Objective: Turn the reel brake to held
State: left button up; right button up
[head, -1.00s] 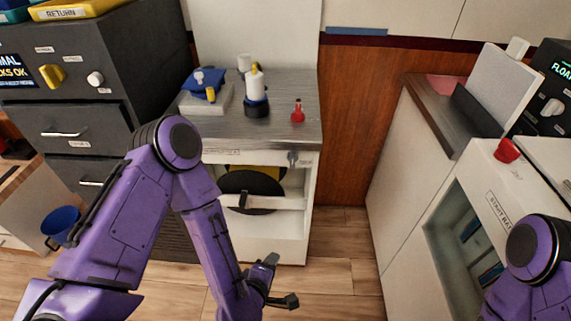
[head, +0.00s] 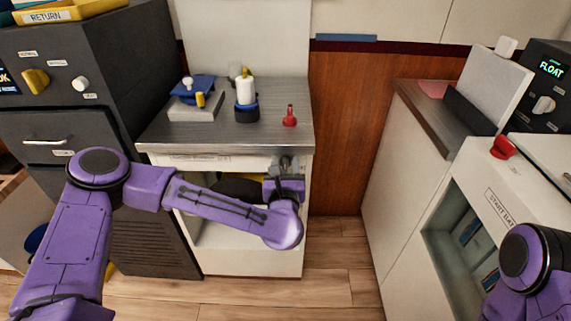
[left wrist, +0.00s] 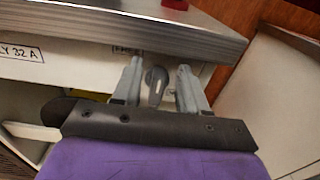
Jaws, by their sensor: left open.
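The reel brake is a small grey lever handle (left wrist: 156,84) on the white cabinet's front, just under the steel top. In the left wrist view it stands between my open left fingers (left wrist: 160,76), and I cannot tell whether they touch it. In the head view my left gripper (head: 286,163) is at the cabinet's upper right front and mostly hides the brake. The dark reel (head: 236,188) is in the cabinet's opening, largely covered by my left forearm. My right gripper is out of view.
The steel top (head: 225,135) carries a blue-topped block (head: 192,90), a white cylinder in a dark base (head: 246,97) and a red item (head: 290,117). A white cabinet with a red knob (head: 503,147) stands at right. Floor between is clear.

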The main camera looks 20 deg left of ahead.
pick_arm(q)
grip_shut()
jog(key=shift+m, duration=0.3)
jog(key=m, duration=0.2)
jog(key=d+m, duration=0.1)
jog(key=m, duration=0.5)
jog(key=shift+w+d+f, duration=0.2)
jog(key=shift+f, duration=0.1)
jog(key=m, duration=0.2)
jog(key=m+p, duration=0.1)
jog(key=m, duration=0.2)
jog(key=shift+d+f+m, duration=0.2)
jog(key=shift+f+m, duration=0.1)
jog(key=shift+f, duration=0.1)
jog(key=shift+w+f+m+p, duration=0.1)
jog(key=shift+f+m+p, duration=0.1)
jog(key=shift+m, duration=0.7)
jog(key=shift+f+m+p, duration=0.15)
jog(key=shift+m, duration=0.75)
